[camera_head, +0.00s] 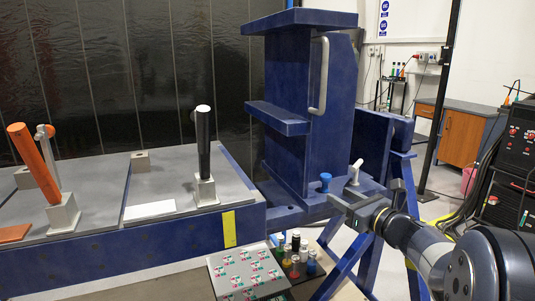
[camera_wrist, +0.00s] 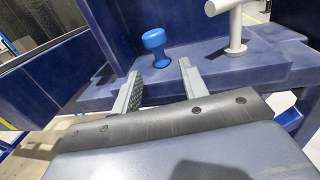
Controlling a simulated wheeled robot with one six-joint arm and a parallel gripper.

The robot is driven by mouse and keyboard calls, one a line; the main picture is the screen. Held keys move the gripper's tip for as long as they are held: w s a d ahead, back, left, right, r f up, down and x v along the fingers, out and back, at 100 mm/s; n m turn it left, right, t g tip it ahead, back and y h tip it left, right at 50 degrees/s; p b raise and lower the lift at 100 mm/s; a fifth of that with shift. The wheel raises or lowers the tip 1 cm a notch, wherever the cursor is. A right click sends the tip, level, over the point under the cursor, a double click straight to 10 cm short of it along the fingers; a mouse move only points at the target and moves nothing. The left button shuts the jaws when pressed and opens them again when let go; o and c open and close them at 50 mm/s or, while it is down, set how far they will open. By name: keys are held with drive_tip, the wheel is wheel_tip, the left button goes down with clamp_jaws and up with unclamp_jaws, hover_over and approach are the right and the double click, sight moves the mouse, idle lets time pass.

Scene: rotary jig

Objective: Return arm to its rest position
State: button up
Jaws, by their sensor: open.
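My gripper (camera_head: 345,202) is in front of the blue rotary jig (camera_head: 310,110) at its lower right in the head view. In the wrist view my gripper (camera_wrist: 158,76) shows two separated fingers with nothing between them. A bright blue knob (camera_head: 326,182) stands on the jig's base ledge, just beyond the fingertips. The knob also shows in the wrist view (camera_wrist: 156,46), upright and apart from the fingers as far as I can tell. A white T-shaped handle (camera_head: 355,172) stands to the right of the knob and shows in the wrist view (camera_wrist: 236,28).
A blue bench (camera_head: 160,240) at left carries an orange-handled tool (camera_head: 35,163) and a black-handled tool (camera_head: 203,140) in grey blocks. Small bottles (camera_head: 295,255) and a patterned box (camera_head: 245,272) sit low in front. A dark machine (camera_head: 515,165) stands at far right.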

sight(325, 188)
drive_tip(key=x, duration=0.7)
drive_tip(key=shift+r+p, duration=0.7)
wheel_tip(325, 188, up, 5)
drive_tip(key=p, duration=0.5)
drive_tip(key=shift+f+p, duration=0.25)
drive_tip(key=shift+p, duration=0.1)
